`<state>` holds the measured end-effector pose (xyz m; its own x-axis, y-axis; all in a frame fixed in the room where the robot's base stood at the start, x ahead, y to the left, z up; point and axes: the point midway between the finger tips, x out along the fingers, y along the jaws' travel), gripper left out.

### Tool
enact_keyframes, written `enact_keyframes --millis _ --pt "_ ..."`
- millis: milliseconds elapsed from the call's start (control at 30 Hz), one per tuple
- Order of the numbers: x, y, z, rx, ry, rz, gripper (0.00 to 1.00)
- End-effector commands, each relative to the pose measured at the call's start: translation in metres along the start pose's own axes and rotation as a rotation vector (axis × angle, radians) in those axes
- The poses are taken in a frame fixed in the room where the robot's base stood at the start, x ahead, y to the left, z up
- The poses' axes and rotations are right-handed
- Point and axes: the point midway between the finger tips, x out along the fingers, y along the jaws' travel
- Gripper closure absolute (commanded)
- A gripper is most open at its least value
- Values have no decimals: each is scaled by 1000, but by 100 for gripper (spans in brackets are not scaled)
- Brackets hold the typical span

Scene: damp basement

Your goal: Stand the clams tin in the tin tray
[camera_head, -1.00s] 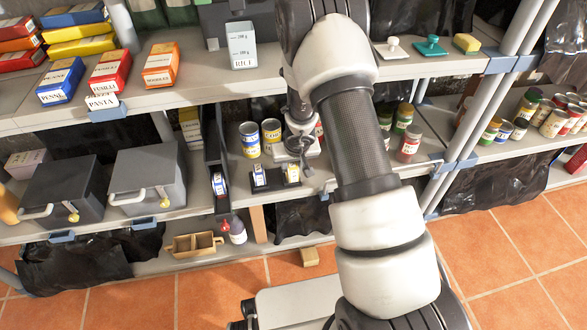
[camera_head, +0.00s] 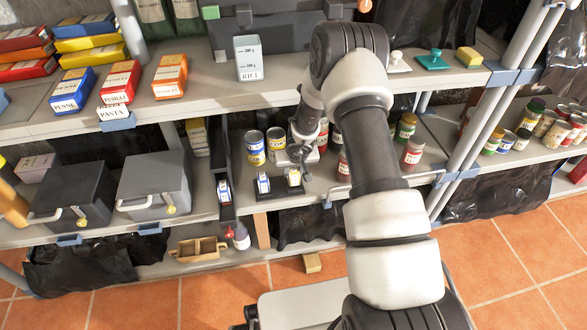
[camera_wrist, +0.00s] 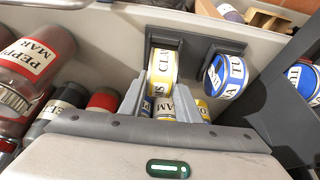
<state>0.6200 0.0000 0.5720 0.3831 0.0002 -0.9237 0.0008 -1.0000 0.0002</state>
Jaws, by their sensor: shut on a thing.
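The clams tin (camera_wrist: 163,68), yellow with a white label, is between the fingers of my gripper (camera_wrist: 158,98) in the wrist view. My gripper is shut on it. The tin is at a compartment of the dark tin tray (camera_wrist: 216,43); I cannot tell whether its base rests on the tray floor. A blue tuna tin (camera_wrist: 226,76) is in the neighbouring compartment. In the head view the clams tin (camera_head: 294,178) shows to the right of the tuna tin (camera_head: 264,183), with my gripper (camera_head: 300,156) just behind and above it.
A tall dark rack (camera_head: 225,165) holding a blue tin stands left of the tray. Two tins (camera_head: 254,147) (camera_head: 277,143) stand behind it. Red pepper jars (camera_wrist: 38,55) crowd the other side. The upper shelf (camera_head: 200,103) hangs above. A wooden box (camera_head: 198,248) sits below.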

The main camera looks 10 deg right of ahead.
Motion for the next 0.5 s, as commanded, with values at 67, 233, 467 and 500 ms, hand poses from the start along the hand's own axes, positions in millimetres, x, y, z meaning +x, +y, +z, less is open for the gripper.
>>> enact_keyframes --millis 67,233,467,500 --pt "4 0 1 1 1 0 98" --pt "5 0 2 0 1 0 98" --pt "5 0 2 1 1 0 98" --pt "5 0 2 1 1 0 67"
